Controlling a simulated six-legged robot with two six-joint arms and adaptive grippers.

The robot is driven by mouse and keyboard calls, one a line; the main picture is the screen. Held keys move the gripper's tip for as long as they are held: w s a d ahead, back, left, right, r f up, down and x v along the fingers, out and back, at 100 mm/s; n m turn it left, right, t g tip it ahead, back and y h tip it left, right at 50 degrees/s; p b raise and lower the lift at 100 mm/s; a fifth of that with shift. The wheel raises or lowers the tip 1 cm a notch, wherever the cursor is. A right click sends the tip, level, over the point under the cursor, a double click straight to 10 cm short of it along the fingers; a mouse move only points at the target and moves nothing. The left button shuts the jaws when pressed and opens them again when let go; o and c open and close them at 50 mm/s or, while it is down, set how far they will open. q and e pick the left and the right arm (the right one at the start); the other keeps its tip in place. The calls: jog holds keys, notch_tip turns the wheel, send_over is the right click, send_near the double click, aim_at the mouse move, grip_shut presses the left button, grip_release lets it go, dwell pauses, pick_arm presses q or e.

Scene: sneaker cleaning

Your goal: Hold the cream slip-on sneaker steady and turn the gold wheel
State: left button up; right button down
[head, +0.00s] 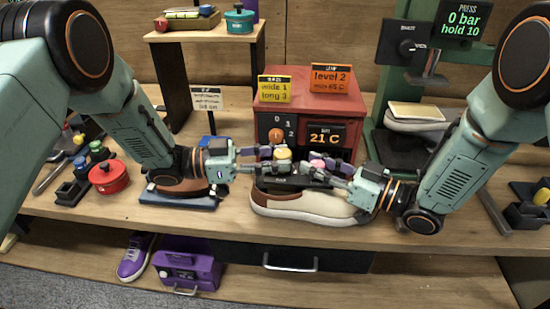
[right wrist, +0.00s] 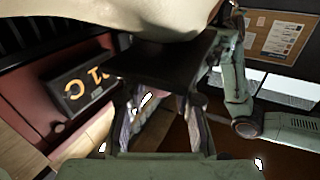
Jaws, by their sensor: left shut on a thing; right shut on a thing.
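The cream slip-on sneaker (head: 305,208) lies on the bench, with a dark part (head: 285,183) in its opening; its pale side fills the top of the right wrist view (right wrist: 120,18). The gold wheel (head: 283,155) stands above the dark part. My left gripper (head: 266,160) comes in from the left at wheel height, shut on the gold wheel; its fingertips are partly lost among dark parts. My right gripper (head: 325,168) reaches in from the right, shut at the sneaker's upper edge. In the right wrist view, a dark piece (right wrist: 165,58) lies at its fingers; the exact contact is hidden.
A red heater box (head: 330,105) reading 21 C stands right behind the sneaker. A blue stand (head: 180,201) is to its left, with a red pot (head: 109,177) further left. A green press (head: 470,60) stands at back right. The bench's front edge is close.

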pick_arm(q)
jog(key=shift+w+m+g, duration=0.15)
jog(key=shift+m+g, duration=0.95)
jog(key=shift+g, duration=0.8)
jog(key=o, duration=1.2)
jog(key=a, duration=1.2)
pick_arm(e)
jog(key=c, duration=0.9)
grip_release()
jog(key=shift+c, duration=0.2)
